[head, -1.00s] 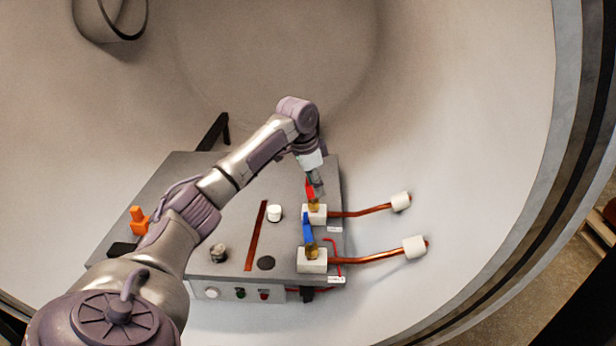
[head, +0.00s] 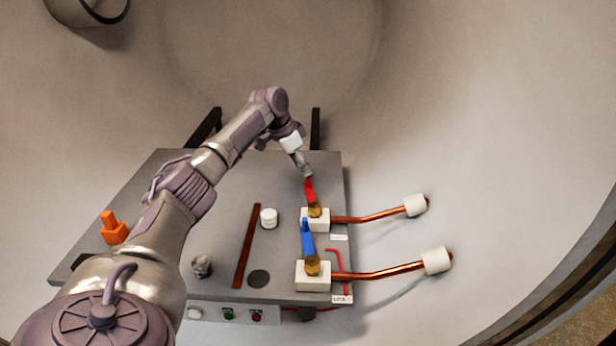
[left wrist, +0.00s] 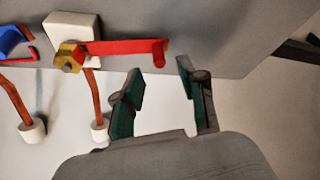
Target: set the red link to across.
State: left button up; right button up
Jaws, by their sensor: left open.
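The red link (head: 309,190) is a flat bar pivoting on a brass nut (head: 315,210) on the rear white block (head: 326,222). In the head view it points away from me, toward the panel's far edge. In the left wrist view the red link (left wrist: 122,47) runs right from its nut and ends in an upright peg (left wrist: 158,53). My left gripper (head: 305,173) is at the link's far end. In the left wrist view the open fingers (left wrist: 160,77) are just below the peg, apart from it, with nothing between them. My right gripper is not in view.
A blue link (head: 308,238) sits on the front white block (head: 313,284), pointing toward the rear block. Copper rods (head: 382,215) run right from both blocks. A white knob (head: 269,217) and an orange piece (head: 113,228) stand on the grey panel (head: 170,185).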

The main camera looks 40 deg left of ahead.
aim_at(308, 178)
pick_arm(q)
jog(key=x, duration=0.4)
jog(key=shift+d, duration=0.2)
jog(key=shift+w+f, duration=0.3)
jog(key=shift+f, duration=0.35)
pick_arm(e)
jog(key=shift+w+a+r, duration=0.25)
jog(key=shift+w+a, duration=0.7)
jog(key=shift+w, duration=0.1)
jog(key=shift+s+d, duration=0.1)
pick_arm(q)
jog(key=shift+c, duration=0.8)
grip_shut()
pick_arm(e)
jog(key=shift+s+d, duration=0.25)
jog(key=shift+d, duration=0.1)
